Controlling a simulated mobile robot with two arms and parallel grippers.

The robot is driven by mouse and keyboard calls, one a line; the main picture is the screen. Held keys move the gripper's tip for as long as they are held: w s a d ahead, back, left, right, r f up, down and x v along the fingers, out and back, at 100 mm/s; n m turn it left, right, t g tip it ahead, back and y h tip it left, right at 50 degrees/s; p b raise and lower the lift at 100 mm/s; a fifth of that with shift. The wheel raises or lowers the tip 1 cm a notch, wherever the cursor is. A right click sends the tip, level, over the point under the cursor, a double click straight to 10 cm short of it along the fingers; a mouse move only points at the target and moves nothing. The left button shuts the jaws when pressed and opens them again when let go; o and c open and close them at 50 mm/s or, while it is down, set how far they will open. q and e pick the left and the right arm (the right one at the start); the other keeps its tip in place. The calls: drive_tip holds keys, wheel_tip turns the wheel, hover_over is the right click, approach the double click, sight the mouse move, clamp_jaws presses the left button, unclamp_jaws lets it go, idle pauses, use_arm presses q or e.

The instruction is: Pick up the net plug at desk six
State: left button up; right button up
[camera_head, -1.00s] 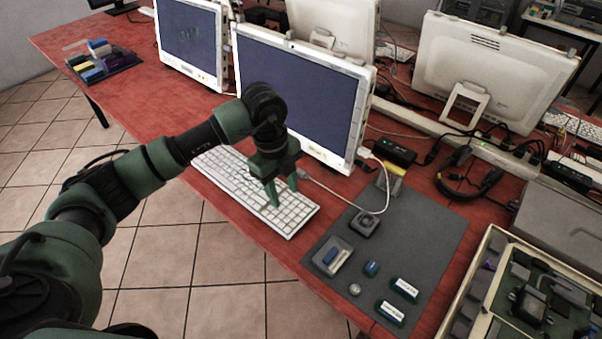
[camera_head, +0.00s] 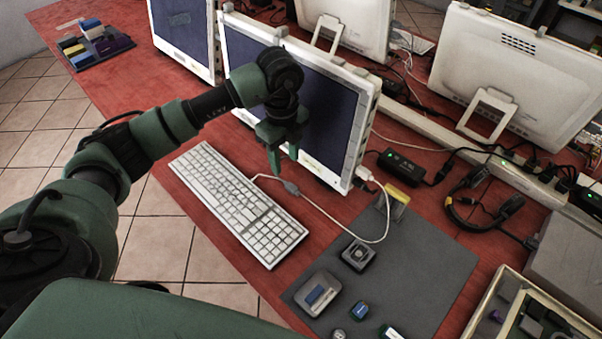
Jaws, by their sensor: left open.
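My left gripper (camera_head: 284,165) is open and empty, fingers pointing down, in front of the middle monitor and past the keyboard's far edge. A small grey connector (camera_head: 291,188) on a thin white cable (camera_head: 325,214) lies on the red desk (camera_head: 330,205), just below the fingertips in the picture. The fingers do not visibly touch it. The cable loops over the grey mat up to a white plug (camera_head: 364,174) at the monitor's lower right corner. I cannot tell which of these is the net plug. My right gripper is not in view.
A white keyboard (camera_head: 232,205) lies left of the connector. The monitor (camera_head: 357,130) stands close behind the gripper. The grey mat (camera_head: 410,270) holds a black block (camera_head: 358,254) and a small tray (camera_head: 317,291). A black adapter (camera_head: 400,167) and headset (camera_head: 487,207) lie right.

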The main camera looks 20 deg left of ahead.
sight(287, 183)
use_arm(q)
drive_tip(key=shift+w+f, duration=0.15)
drive_tip(key=shift+f, duration=0.2)
drive_tip(key=f, duration=0.1)
drive_tip(key=s+f+p, duration=0.1)
drive_tip(key=f, duration=0.1)
drive_tip(key=shift+d+f, duration=0.2)
drive_tip(key=shift+f, duration=0.1)
wheel_tip(287, 183, down, 3)
drive_tip(key=shift+w+r, duration=0.1)
drive_tip(key=shift+r, duration=0.1)
drive_tip(key=shift+f, duration=0.25)
clamp_jaws()
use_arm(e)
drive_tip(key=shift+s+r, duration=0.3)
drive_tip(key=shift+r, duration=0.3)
